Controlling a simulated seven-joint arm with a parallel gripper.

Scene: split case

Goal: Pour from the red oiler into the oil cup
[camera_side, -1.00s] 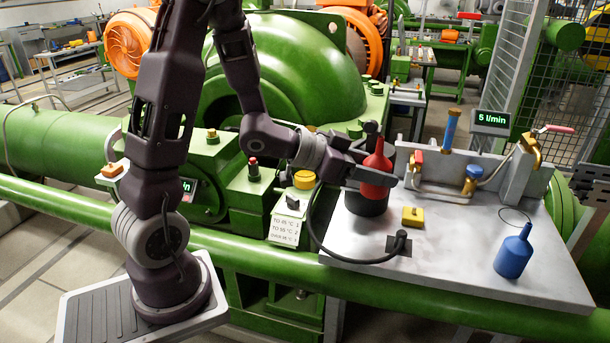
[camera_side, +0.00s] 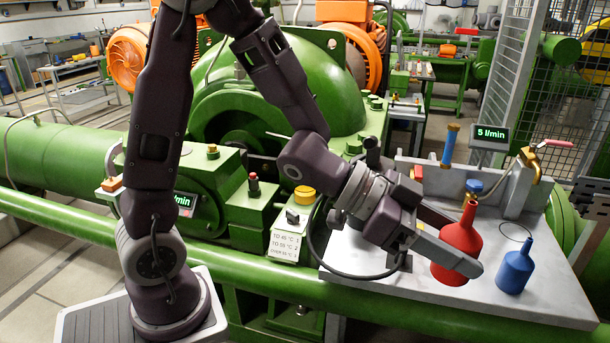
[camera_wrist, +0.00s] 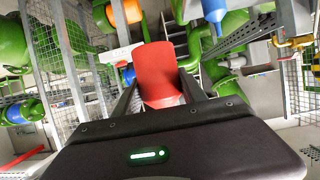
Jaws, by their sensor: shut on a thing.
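My gripper (camera_side: 455,252) is shut on the red oiler (camera_side: 462,238), with its fingers on either side of the body. The oiler is near upright, its narrow spout up and leaning slightly right. It is over the right part of the grey bench; I cannot tell its height above it. In the wrist view the red body (camera_wrist: 160,75) fills the space between the fingers. I cannot tell which fitting is the oil cup; a yellow-topped fitting (camera_side: 305,195) stands on the green housing left of the bench.
A blue oiler (camera_side: 515,267) stands just right of the red one. A thin dark ring (camera_side: 515,224) lies behind it on the grey bench (camera_side: 540,300). Piping with a blue cap (camera_side: 474,186) and a red-handled valve (camera_side: 545,145) stands at the back. The bench's front right is clear.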

